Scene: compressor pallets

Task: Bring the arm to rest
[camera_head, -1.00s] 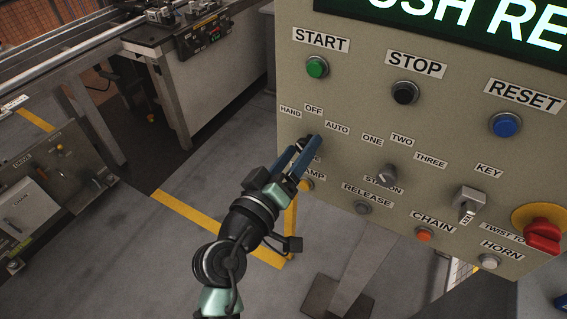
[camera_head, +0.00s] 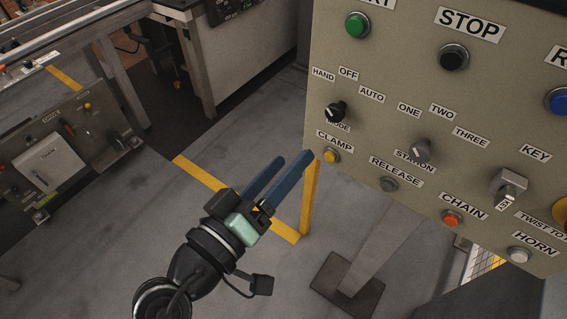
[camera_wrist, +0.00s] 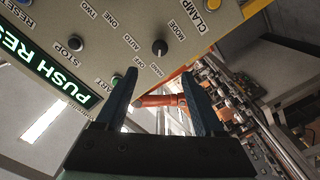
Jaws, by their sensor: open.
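My gripper (camera_head: 280,170) is open and empty in the head view, below and left of the control panel (camera_head: 390,75). Its two blue fingers point up and right toward the panel's lower left edge, apart from the black mode knob (camera_head: 336,112). In the wrist view my gripper (camera_wrist: 165,100) shows its two fingers spread wide with nothing between them. The mode knob (camera_wrist: 159,47) stands out from the panel beyond the fingertips there. The knob is not held.
The panel carries a green start button (camera_head: 357,25), a black stop button (camera_head: 453,57), a yellow clamp button (camera_head: 331,155) and a key switch (camera_head: 509,187). A second grey box (camera_head: 60,155) stands at left. Open floor (camera_head: 120,240) lies between. An orange robot arm (camera_wrist: 160,100) shows in the wrist view.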

